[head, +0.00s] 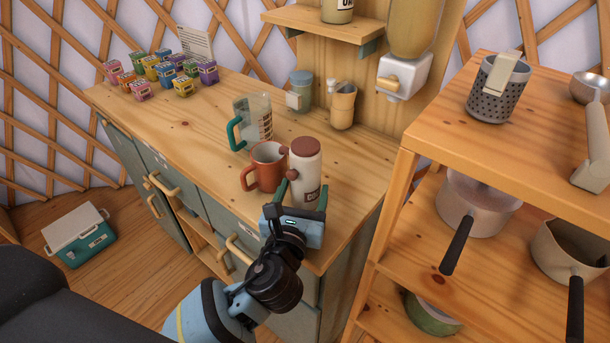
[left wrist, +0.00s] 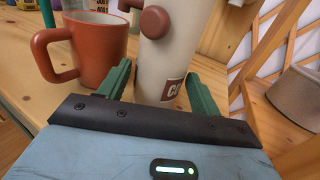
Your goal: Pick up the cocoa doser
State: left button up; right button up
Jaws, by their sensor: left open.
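The cocoa doser (head: 306,168) is a cream cylinder with a brown lid and a brown side knob, upright near the counter's front right end. Its label, partly readable as "CO", shows in the left wrist view (left wrist: 175,55). My left gripper (head: 302,194) is open at the doser's near side. In the left wrist view its green fingers (left wrist: 158,74) stand left and right of the doser's lower body. I cannot tell whether they touch it or how deep it sits between them. My right gripper is not in view.
An orange mug (head: 267,168) stands close left of the doser, with a glass jug (head: 253,120) behind it. The wooden counter (head: 190,120) is clear farther left, before several small colored boxes. A shelf unit (head: 440,135) with pots stands at right.

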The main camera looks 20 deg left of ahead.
aim_at(306, 170)
pick_arm(q)
jog(key=shift+w+a, duration=0.15)
jog(key=shift+w, duration=1.1)
jog(key=c, duration=1)
jog(key=shift+o, duration=0.2)
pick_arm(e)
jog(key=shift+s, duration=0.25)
pick_arm(q)
jog(key=shift+r, duration=0.15)
jog(key=shift+r, duration=0.25)
notch_tip(306, 170, up, 3)
jog(key=shift+r+p, duration=0.2)
jog(key=shift+p, duration=0.35)
jog(key=s+a, duration=1)
jog(key=s, duration=0.2)
jog(key=shift+s+r, duration=0.35)
jog(key=shift+r, duration=0.1)
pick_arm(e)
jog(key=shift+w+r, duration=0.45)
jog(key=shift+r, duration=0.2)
